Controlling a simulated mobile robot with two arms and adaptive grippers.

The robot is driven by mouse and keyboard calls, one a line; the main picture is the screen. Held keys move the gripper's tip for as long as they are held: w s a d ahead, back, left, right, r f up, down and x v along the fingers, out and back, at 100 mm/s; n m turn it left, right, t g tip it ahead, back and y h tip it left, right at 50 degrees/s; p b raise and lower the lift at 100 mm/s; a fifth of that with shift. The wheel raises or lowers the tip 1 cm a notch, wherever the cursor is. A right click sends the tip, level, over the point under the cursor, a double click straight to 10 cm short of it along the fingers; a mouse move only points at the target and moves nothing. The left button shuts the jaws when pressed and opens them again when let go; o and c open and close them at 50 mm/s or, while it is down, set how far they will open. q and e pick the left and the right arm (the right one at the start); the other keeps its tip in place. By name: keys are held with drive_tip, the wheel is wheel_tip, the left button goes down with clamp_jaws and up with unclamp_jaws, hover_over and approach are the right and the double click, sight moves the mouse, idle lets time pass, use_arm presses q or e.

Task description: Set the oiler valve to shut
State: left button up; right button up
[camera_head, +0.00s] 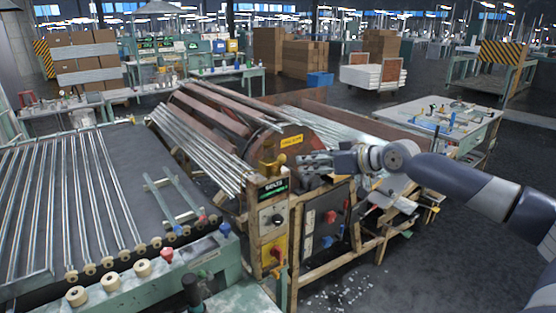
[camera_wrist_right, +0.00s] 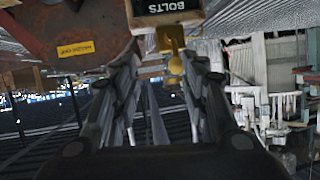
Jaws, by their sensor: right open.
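A brass-yellow fitting, which looks like the oiler valve (camera_head: 268,167), stands on top of the control post at the front of the red drum machine. Its small lever and round body also show in the right wrist view (camera_wrist_right: 175,64), ahead of my fingers and near the right fingertip. I cannot tell the lever's exact setting. My right gripper (camera_head: 302,160) is open and empty, just right of the fitting in the head view. Its two fingers (camera_wrist_right: 158,62) point toward the fitting in the wrist view. I cannot tell if one touches it. My left gripper is not in view.
A dark sign (camera_head: 272,188) with pale lettering sits below the fitting. Below it are a dial and a yellow switch box (camera_head: 274,248). The red drum (camera_head: 225,118) with glass tubes lies behind. A rack of tubes (camera_head: 80,190) is at left. Open floor lies at right.

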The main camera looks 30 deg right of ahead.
sight(285, 158)
drive_tip(key=shift+y, duration=0.3)
drive_tip(key=w+a+p, duration=0.1)
drive_tip(key=w+p, duration=0.1)
drive_tip(key=w+a+p, duration=0.1)
drive_tip(key=w+p, duration=0.1)
drive_tip(key=w, duration=0.1)
drive_tip(key=w+a+f+p, duration=0.1)
drive_tip(key=w+a+p, duration=0.1)
drive_tip(key=w, duration=0.1)
drive_tip(key=shift+w+a+f+p, duration=0.25)
drive_tip(key=shift+w+f+p, duration=0.1)
drive_tip(key=shift+w, duration=0.1)
clamp_jaws()
